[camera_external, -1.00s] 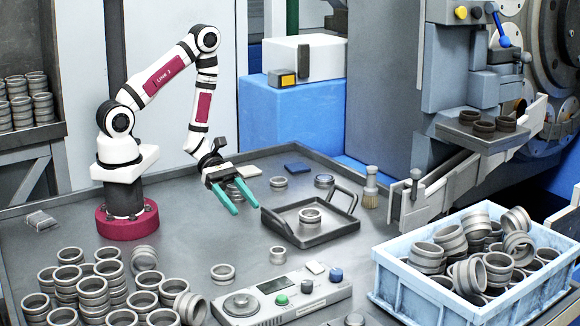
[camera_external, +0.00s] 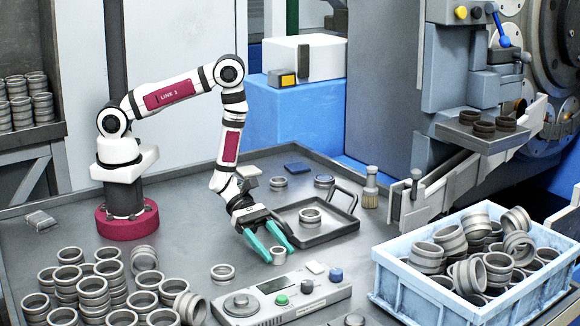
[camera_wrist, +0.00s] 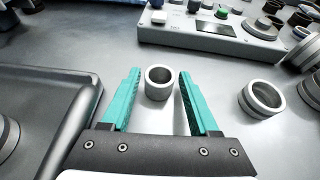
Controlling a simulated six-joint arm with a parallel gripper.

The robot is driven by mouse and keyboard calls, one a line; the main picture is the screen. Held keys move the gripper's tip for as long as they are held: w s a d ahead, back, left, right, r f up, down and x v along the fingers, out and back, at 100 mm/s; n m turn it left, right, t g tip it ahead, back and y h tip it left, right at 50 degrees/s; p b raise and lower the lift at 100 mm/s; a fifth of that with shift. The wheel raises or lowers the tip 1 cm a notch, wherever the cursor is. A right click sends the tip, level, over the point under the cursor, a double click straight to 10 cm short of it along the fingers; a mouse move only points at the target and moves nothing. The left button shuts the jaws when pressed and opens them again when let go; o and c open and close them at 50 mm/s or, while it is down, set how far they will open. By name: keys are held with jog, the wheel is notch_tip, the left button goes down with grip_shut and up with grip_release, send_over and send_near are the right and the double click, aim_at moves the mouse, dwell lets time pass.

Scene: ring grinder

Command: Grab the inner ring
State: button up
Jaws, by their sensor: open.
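My gripper (camera_external: 270,252) is open and low over the table, its two teal fingers pointing down and forward. In the wrist view my gripper (camera_wrist: 157,90) has a small grey ring (camera_wrist: 159,82) in the gap between its fingertips, with space on both sides. In the external view this small ring (camera_external: 278,256) shows partly, by the fingertips. It is smaller than the ring (camera_external: 222,272) to its left, which shows at the right in the wrist view (camera_wrist: 262,98). Which ring is the inner one is not labelled; the small one is narrower. Nothing is held.
A dark tray (camera_external: 336,230) with a handle and a ring (camera_external: 310,217) lies right of my gripper. A control box (camera_external: 280,298) stands close in front. Stacked rings (camera_external: 92,290) fill the front left, and a blue crate (camera_external: 400,285) of rings the right.

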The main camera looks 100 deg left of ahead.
grip_shut()
jog(key=shift+r, duration=0.15)
